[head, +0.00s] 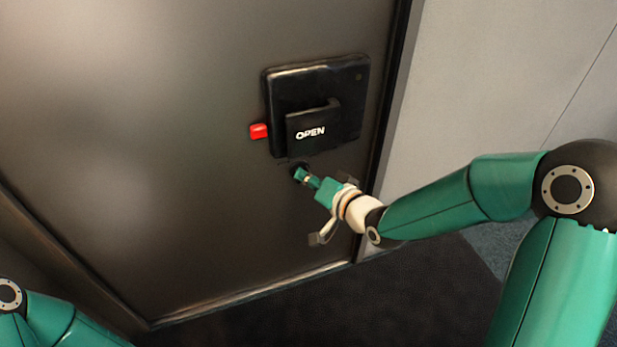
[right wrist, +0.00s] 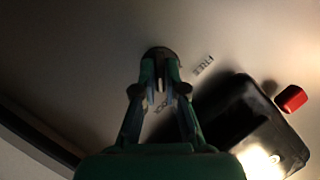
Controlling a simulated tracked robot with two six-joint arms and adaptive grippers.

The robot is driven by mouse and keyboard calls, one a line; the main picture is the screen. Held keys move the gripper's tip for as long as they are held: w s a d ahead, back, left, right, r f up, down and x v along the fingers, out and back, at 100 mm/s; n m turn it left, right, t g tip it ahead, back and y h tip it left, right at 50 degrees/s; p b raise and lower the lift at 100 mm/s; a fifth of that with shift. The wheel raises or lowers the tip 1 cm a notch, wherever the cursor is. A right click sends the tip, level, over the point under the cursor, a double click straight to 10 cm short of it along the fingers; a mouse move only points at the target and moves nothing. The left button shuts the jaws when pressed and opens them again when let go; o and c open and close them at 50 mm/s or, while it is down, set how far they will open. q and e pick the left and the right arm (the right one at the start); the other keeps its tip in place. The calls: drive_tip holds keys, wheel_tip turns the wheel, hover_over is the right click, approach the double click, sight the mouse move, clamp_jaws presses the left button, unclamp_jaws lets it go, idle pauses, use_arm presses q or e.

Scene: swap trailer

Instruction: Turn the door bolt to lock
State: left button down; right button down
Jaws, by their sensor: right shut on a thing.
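The door (head: 150,150) is a dark metal panel with a black lock housing (head: 360,95) and a handle plate marked OPEN (head: 310,132). The small round door bolt (head: 297,170) sits just below the housing. It also shows in the right wrist view (right wrist: 160,53), at the tips of my fingers. My right gripper (head: 304,175) is shut on the bolt, its fingers pointing at the door. The fingers (right wrist: 160,85) cover part of the bolt, so its turn angle is hard to tell. My left gripper is out of view; only part of my left arm shows at lower left.
A red button (head: 259,131) sticks out at the left of the housing, and shows in the right wrist view (right wrist: 291,98). A pale wall (head: 500,80) stands right of the door. Dark floor (head: 420,290) lies below.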

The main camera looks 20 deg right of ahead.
drive_tip(key=shift+d+f, duration=0.1)
drive_tip(key=shift+d, duration=0.05)
drive_tip(key=c, duration=1.2)
unclamp_jaws()
drive_tip(key=shift+c, duration=0.2)
drive_tip(key=v, duration=0.7)
drive_tip(key=shift+s, duration=0.2)
